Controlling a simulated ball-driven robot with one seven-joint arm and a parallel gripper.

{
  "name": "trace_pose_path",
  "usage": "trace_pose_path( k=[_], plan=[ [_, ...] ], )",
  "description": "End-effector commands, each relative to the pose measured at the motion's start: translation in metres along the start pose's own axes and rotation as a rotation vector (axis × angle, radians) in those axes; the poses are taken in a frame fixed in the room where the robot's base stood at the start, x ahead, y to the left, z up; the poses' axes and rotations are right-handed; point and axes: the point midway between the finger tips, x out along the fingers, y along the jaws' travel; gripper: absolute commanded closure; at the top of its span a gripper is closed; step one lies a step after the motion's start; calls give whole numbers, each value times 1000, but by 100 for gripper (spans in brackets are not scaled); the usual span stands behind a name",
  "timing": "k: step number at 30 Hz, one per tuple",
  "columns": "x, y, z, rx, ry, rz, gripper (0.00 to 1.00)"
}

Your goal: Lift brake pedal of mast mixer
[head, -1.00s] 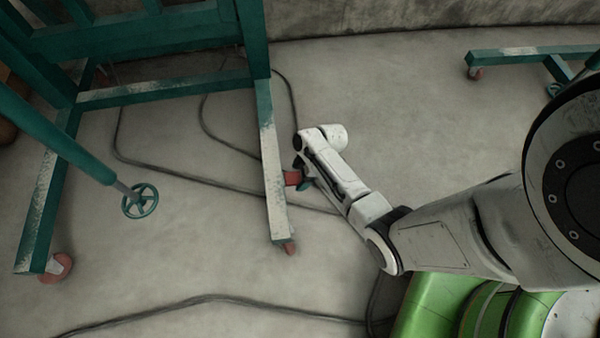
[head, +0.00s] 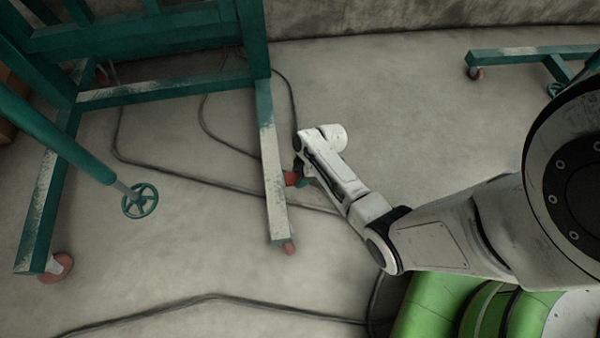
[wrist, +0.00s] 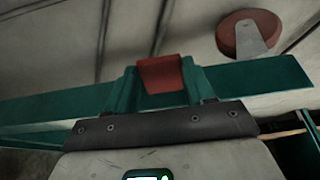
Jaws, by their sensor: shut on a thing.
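The mast mixer is a teal frame with worn, paint-chipped legs on red casters, on the left of the head view. Its right leg (head: 272,175) points toward the front. A red brake pedal (head: 292,179) sticks out on the right side of that leg. My gripper (head: 300,174) reaches it from the right and is shut on it. In the wrist view the red pedal (wrist: 161,74) sits between the teal fingers of my gripper (wrist: 160,85), with the teal leg (wrist: 255,73) running across behind. The pedal's lower part is hidden.
A red caster (wrist: 248,33) shows beyond the leg in the wrist view. A teal handwheel (head: 140,201) hangs left of the leg. Dark cables (head: 210,297) lie across the floor. Another teal frame (head: 520,55) stands at the back right.

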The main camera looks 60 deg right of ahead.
Motion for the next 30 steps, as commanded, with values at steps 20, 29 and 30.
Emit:
trace_pose_path(
  k=[20, 29, 30],
  plan=[
    [-14, -1, -18, 1, -398, -1, 77],
    [-14, 0, -18, 1, -397, -1, 39],
    [-14, 0, -18, 1, -396, 0, 36]
  ],
)
